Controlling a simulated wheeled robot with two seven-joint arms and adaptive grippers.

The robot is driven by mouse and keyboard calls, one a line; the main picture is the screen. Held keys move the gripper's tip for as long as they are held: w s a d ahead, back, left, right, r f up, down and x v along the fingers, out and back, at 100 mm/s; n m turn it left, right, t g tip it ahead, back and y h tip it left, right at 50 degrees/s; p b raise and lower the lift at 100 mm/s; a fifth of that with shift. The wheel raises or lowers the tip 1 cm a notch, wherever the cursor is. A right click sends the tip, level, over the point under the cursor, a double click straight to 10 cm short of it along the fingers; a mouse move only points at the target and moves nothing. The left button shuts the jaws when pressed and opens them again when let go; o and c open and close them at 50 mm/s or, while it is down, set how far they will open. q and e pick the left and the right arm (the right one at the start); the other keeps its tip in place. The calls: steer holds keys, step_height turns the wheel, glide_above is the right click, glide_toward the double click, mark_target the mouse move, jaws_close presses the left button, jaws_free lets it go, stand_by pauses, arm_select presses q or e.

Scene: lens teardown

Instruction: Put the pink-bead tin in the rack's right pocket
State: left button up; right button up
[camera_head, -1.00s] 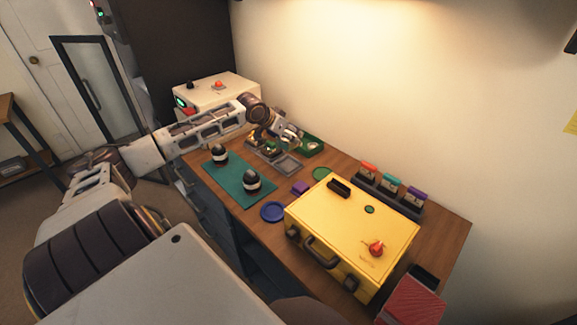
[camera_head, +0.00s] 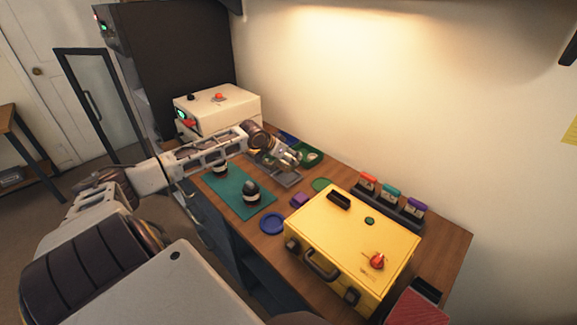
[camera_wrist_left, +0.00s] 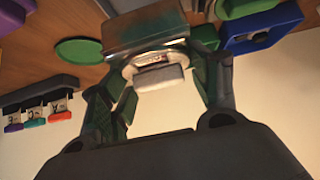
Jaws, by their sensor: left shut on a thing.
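My left gripper (camera_head: 290,160) reaches over the far half of the table, beside a grey metal tray (camera_head: 284,177). In the left wrist view its fingers (camera_wrist_left: 160,88) close around a pale, round-ended thing (camera_wrist_left: 160,76) with a small dark label. This may be the tin, but no pink bead can be made out. A brownish metal surface (camera_wrist_left: 143,32) shows just behind it; whether they touch is unclear. A dark rack (camera_head: 398,208) at the wall side holds red, teal and purple-topped pieces; it also shows in the left wrist view (camera_wrist_left: 35,93). Its pockets are unclear. My right gripper is out of view.
A yellow case (camera_head: 350,238) fills the near table. A teal mat (camera_head: 235,190) bears two dark round things. A white machine (camera_head: 217,107) stands at the far end.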

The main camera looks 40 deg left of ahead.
arm_select(q)
steer(key=shift+f, duration=0.35)
step_height(320, 180, down, 3)
steer(key=shift+f, duration=0.55)
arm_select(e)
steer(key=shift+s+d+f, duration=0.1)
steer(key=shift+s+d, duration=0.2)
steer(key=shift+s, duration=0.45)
arm_select(q)
steer(key=shift+f, duration=0.1)
steer(key=o, duration=1.1)
steer(key=shift+o, duration=0.3)
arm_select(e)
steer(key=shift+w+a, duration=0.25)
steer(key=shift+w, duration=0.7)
